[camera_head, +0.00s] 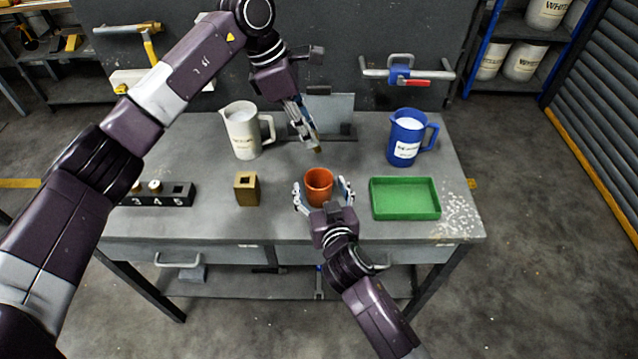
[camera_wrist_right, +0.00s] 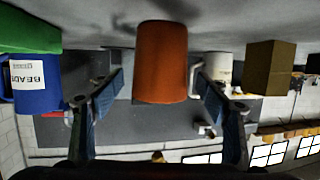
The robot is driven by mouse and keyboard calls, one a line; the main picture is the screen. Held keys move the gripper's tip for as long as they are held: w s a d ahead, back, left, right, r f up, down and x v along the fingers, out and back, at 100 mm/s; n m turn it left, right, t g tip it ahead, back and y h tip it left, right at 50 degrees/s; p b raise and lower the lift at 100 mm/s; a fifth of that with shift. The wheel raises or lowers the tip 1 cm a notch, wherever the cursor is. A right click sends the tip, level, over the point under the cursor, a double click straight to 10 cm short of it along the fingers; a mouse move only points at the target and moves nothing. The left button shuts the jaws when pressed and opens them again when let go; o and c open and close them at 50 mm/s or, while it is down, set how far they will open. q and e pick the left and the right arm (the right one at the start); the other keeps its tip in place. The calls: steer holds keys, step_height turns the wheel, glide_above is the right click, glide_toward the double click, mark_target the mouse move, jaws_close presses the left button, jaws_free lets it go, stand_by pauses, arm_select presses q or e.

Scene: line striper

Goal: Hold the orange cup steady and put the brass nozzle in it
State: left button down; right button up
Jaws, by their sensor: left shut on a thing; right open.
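The orange cup (camera_head: 318,186) stands upright on the grey workbench, near the middle of its front half. It also shows in the right wrist view (camera_wrist_right: 161,62). My right gripper (camera_head: 323,193) is open at the cup's near side, with one finger to each side of it; in the right wrist view gaps show between the fingers and the cup. My left gripper (camera_head: 312,138) is shut on the brass nozzle (camera_head: 318,149), above the bench just behind the cup. Only a small brassy tip of the nozzle shows; the fingers hide the rest.
A brown block with a square hole (camera_head: 247,190) and a numbered black rack (camera_head: 170,196) stand to the left. A green tray (camera_head: 405,213) lies right of the cup. A white pitcher (camera_head: 241,133) and a blue pitcher (camera_head: 405,140) stand further back.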

arm_select(q)
steer(key=shift+s, duration=0.1)
arm_select(e)
steer(key=shift+x, duration=1.1)
steer(key=shift+c, duration=0.5)
steer(key=shift+s, duration=0.1)
steer(key=c, duration=1.2)
arm_select(q)
step_height(320, 180, down, 12)
steer(key=shift+f, duration=0.15)
arm_select(e)
steer(key=shift+o, duration=0.2)
arm_select(q)
steer(key=c, duration=1.6)
jaws_free()
